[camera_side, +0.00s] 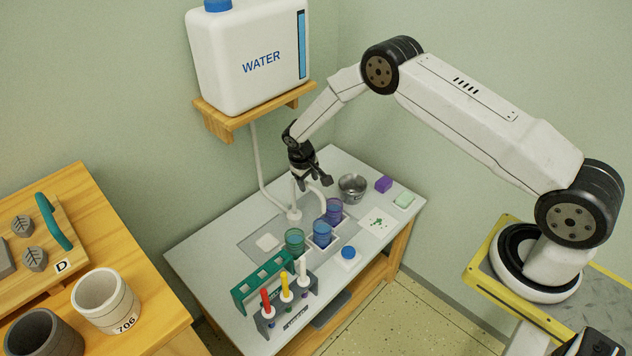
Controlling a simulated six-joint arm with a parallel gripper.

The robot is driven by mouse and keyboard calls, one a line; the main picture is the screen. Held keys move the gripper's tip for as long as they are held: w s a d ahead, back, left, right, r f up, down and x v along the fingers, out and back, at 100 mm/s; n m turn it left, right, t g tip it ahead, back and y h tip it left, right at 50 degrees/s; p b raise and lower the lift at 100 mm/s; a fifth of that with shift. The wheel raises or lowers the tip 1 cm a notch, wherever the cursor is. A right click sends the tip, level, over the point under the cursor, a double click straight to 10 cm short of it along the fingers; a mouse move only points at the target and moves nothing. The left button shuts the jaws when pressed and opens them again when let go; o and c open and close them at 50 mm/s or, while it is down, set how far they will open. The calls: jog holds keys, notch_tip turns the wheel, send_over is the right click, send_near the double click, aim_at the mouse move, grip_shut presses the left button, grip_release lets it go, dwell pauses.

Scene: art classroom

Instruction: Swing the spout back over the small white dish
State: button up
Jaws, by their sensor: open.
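The white spout (321,198) curves up from a round base (294,216) on the grey table. Its outlet end points to the right, by the purple cup (333,211); I cannot tell whether it is directly over the cup. A small white square piece (267,242), which looks like the dish, lies flat to the left of the spout base, with no spout above it. My gripper (314,183) is open and points down at the spout's upper part. Its dark fingers partly hide the spout, and I cannot tell whether they touch it.
Green (294,240) and blue (321,234) cups stand in front of the spout. A metal bowl (352,188) is to its right. A green rack (250,285) and a marker holder (292,312) stand at the front. The water tank (250,60) sits on a shelf above.

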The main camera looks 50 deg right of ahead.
jog(key=shift+d+f, duration=0.1)
jog(key=shift+f, duration=0.45)
grip_shut()
dwell(1.2)
